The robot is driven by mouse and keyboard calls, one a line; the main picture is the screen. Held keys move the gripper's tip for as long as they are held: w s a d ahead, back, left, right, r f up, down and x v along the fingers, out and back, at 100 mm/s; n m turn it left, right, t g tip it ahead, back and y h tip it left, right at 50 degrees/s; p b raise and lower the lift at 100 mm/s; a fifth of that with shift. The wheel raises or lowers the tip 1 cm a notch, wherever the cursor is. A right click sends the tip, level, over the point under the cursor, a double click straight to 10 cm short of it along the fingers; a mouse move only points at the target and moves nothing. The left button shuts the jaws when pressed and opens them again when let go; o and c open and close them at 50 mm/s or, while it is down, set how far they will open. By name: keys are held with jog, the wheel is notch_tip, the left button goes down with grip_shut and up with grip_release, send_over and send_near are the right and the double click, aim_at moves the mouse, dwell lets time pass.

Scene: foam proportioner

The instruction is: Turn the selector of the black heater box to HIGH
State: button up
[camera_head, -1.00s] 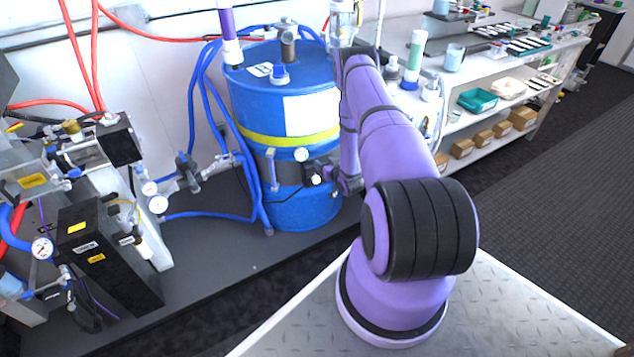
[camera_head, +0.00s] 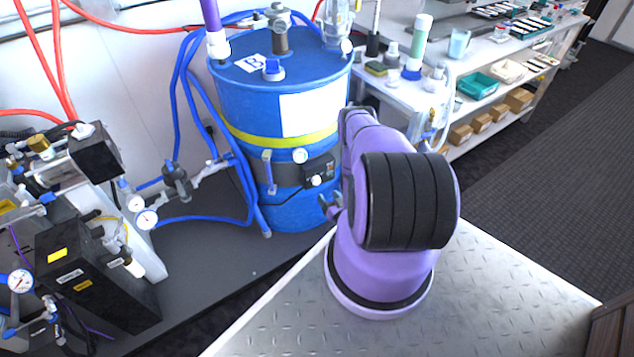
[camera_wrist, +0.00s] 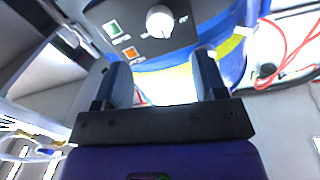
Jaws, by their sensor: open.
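The black heater box (camera_head: 319,169) is strapped on the grey band around the blue drum (camera_head: 235,100). Its round white selector knob (camera_head: 316,180) is on its front face. In the wrist view the black panel (camera_wrist: 184,38) is at the top, with the white knob (camera_wrist: 160,21), a green button (camera_wrist: 114,28) and an orange one (camera_wrist: 131,52). The knob's setting and its labels are too small to read. My gripper (camera_wrist: 162,66) is open and empty, short of the knob and apart from it. In the head view my gripper (camera_head: 331,207) is just below and right of the box, partly hidden by my arm.
A yellow band (camera_head: 262,137) circles the drum above the box. Blue hoses (camera_head: 190,100) and gauges (camera_head: 147,219) stand to the left. Another black box (camera_head: 95,275) is at the lower left. A shelf bench (camera_head: 405,95) is at the right.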

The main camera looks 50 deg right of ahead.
aim_at(318, 182)
jog(key=x, duration=0.9)
jog(key=shift+s, duration=0.1)
jog(key=c, duration=0.9)
